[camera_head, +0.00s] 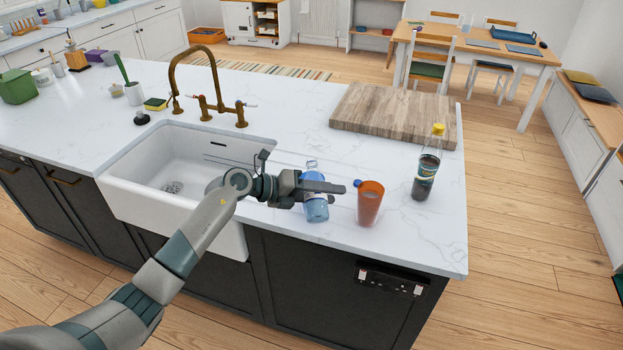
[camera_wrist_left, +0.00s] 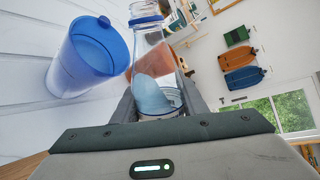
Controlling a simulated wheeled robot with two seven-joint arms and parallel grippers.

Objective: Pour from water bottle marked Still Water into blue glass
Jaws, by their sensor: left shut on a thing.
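My left gripper (camera_head: 334,188) reaches in from the left over the front of the counter. It is shut on a clear bottle (camera_head: 312,165), partly hidden behind the fingers. In the left wrist view the clear bottle (camera_wrist_left: 152,55) stands out between the fingers, with a blue ring at its neck; I cannot read any marking. A translucent blue glass (camera_wrist_left: 85,65) is beside it on the left, apart from the fingers. In the head view a light blue translucent shape (camera_head: 317,209) shows just below the gripper; its outline overlaps the bottle's. My right gripper is not in view.
An orange glass (camera_head: 370,205) stands just right of the fingertips, with a small blue thing (camera_head: 357,183) behind its rim. A dark bottle with a yellow cap (camera_head: 426,172) stands further right. A wooden board (camera_head: 393,112) lies behind; the sink (camera_head: 190,160) is left.

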